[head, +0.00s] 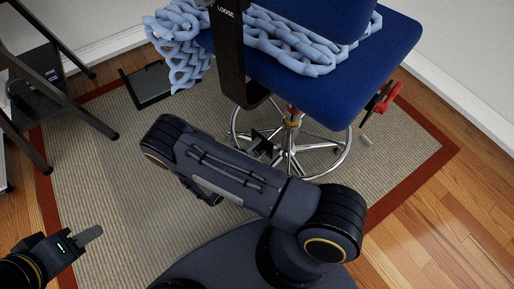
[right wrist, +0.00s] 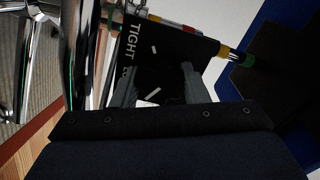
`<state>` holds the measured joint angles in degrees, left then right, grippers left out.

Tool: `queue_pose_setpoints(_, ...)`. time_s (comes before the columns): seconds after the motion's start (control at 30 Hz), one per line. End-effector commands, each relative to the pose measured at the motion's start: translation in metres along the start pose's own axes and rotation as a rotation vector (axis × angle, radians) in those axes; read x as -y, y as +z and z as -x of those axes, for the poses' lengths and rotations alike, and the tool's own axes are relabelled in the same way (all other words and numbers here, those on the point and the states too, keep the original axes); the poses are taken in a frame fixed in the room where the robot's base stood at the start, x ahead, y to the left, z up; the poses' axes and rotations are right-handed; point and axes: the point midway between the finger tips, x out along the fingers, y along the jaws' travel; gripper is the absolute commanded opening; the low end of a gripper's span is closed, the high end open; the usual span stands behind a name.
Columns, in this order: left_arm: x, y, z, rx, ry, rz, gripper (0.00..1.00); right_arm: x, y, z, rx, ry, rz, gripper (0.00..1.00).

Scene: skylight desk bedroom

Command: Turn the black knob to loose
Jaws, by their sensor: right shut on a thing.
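The black knob (right wrist: 155,78) is in the right wrist view, dark against a black plate (right wrist: 176,40) that reads "TIGHT" and, partly hidden, "LO". My right gripper (right wrist: 158,82) has its two grey fingers on either side of the knob and is shut on it. White marks show near the knob; its exact angle is hard to read. In the head view my right arm covers its own gripper, and I cannot make out the knob there. A black upright part (head: 228,50) reads "LOOSE". My left gripper (head: 90,235) is away at the lower left, apart from everything.
The chair has a blue seat (head: 300,80), a chunky light-blue knitted throw (head: 180,45), a chrome base (head: 325,160) and a red handle (head: 388,97). A dark shelf stand (head: 50,85) stands at the left. Open rug (head: 90,160) lies between.

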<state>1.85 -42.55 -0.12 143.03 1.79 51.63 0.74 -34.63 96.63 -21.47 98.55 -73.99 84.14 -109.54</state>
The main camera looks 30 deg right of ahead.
Motion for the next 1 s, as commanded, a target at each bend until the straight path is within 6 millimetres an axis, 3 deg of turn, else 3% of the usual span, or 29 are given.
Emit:
queue_pose_setpoints(0.47,-0.0002,-0.0001,0.0003,0.000,0.000,0.000,0.36,0.0015,0.0002,0.0007,0.001,-0.004,0.012,0.18)
queue_pose_setpoints(0.5,-0.0002,-0.0001,0.0003,0.000,0.000,0.000,0.36,0.0015,0.0002,0.0007,0.001,-0.004,0.012,0.44)
queue_pose_setpoints(0.63,-0.0001,-0.0002,0.0003,0.000,0.000,0.000,0.36,0.0012,0.0001,0.0005,0.000,-0.003,0.012,0.61)
queue_pose_setpoints(1.0,-0.0008,-0.0009,0.0017,0.000,0.000,0.000,0.36,0.0012,0.0003,0.0062,0.002,-0.002,0.012,0.62)
